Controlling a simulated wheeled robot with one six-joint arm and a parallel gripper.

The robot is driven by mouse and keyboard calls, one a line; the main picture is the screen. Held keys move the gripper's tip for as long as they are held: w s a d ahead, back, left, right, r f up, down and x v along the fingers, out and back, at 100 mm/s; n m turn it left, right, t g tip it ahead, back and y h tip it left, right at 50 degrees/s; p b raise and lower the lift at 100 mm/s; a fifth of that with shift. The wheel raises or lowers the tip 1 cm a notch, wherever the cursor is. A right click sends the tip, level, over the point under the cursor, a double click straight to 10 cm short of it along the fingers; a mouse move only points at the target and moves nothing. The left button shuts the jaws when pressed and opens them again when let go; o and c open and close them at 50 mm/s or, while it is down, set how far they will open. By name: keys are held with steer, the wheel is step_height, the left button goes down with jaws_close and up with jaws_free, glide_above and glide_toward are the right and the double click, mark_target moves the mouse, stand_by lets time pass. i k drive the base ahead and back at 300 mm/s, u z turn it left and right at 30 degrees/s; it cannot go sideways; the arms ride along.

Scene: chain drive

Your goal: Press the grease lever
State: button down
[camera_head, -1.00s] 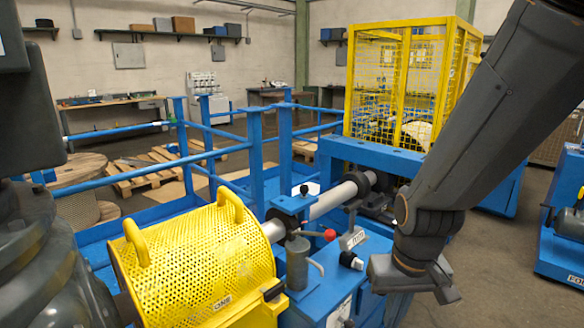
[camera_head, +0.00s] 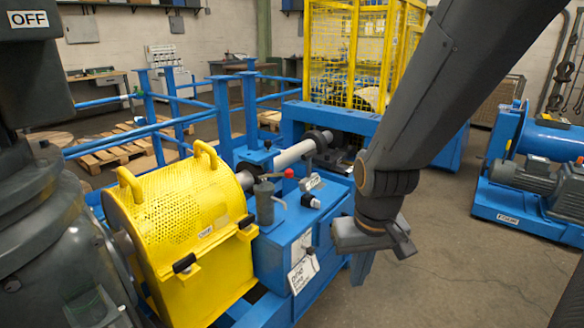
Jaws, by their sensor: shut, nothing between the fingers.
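The lever with a red ball knob (camera_head: 288,173) sticks out from the top of a small grey cylinder (camera_head: 264,203), which stands upright on the blue cabinet (camera_head: 280,255). My gripper (camera_head: 378,240) hangs in the air to the right of the cabinet, apart from the lever and lower in the picture. It is shut and empty. My dark arm comes down from the upper right and hides part of the background.
A yellow perforated guard (camera_head: 185,212) with handles stands left of the lever. A grey shaft (camera_head: 293,153) runs behind it. A yellow mesh cage (camera_head: 340,50) stands at the back. Blue machinery (camera_head: 550,170) stands at the right. The floor (camera_head: 450,260) between is clear.

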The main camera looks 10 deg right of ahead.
mark_target(288, 173)
steer(key=z, duration=0.05)
steer(key=i, duration=1.1)
steer(key=u, duration=0.35)
